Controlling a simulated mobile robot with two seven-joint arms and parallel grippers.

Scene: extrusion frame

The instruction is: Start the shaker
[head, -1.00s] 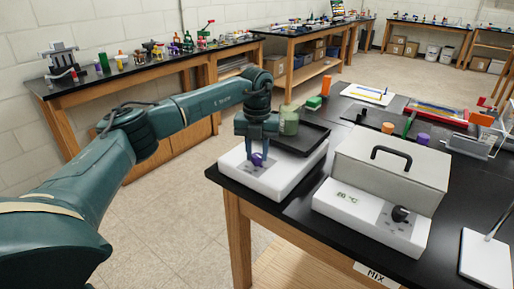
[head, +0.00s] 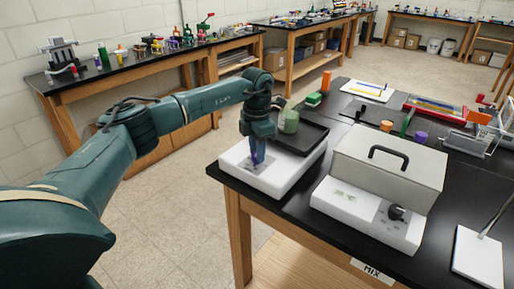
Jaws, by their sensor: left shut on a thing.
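The shaker (head: 240,172) is a white box with a black tray (head: 310,140) on top, at the near left corner of the black table. A translucent green container (head: 289,120) stands on the tray. My left gripper (head: 257,160) points down at the front of the shaker. It is shut on the purple knob (head: 257,155), which its fingers mostly hide. I cannot tell how far the knob is turned. My right gripper is not in view.
Right of the shaker stands a white device (head: 350,215) with a grey handled lid (head: 385,170) and a black knob (head: 396,212). A white stand (head: 478,258) is at the near right. Coloured blocks and trays lie farther back on the table.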

